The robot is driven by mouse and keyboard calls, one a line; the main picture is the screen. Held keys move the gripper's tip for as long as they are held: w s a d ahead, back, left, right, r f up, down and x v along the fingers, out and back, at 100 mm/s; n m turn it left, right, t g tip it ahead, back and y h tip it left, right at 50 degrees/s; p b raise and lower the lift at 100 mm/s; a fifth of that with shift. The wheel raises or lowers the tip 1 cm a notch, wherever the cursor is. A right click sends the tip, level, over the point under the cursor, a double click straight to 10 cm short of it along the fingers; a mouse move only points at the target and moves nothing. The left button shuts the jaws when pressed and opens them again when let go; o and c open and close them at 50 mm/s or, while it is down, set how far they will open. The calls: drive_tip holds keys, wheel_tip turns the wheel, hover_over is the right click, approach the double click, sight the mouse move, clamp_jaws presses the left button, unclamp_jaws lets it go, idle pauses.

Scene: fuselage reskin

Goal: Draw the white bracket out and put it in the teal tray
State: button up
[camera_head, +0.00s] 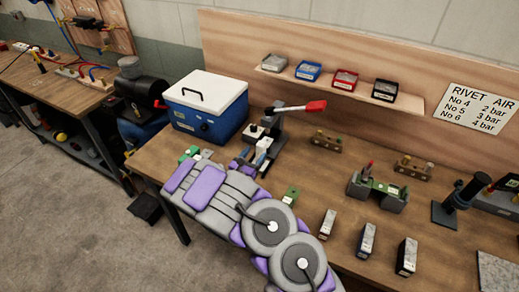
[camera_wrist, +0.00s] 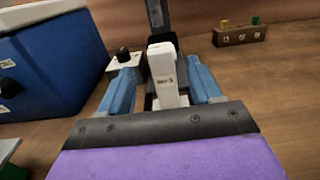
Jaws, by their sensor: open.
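The white bracket (camera_wrist: 163,62) stands upright in the middle of the wrist view, at the dark base of a lever press. My gripper (camera_wrist: 161,75) is open, with one blue finger on each side of the bracket and visible gaps between. In the head view the bracket (camera_head: 264,144) is a small white piece at the press, and my gripper (camera_head: 254,158) reaches it from the front. I cannot make out a teal tray in either view; my arm covers part of the bench.
The press has a red-handled lever (camera_head: 314,107) above and a block with a black knob (camera_wrist: 124,58) at its left. A blue cooler (camera_head: 206,108) stands close left. A drilled block (camera_head: 326,140) is right. Several small blocks and a green-topped fixture (camera_head: 378,188) occupy the right bench.

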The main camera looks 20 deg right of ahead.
sight(259, 149)
drive_tip(key=shift+b+x, duration=0.3)
drive_tip(key=shift+x, duration=2.25)
clamp_jaws()
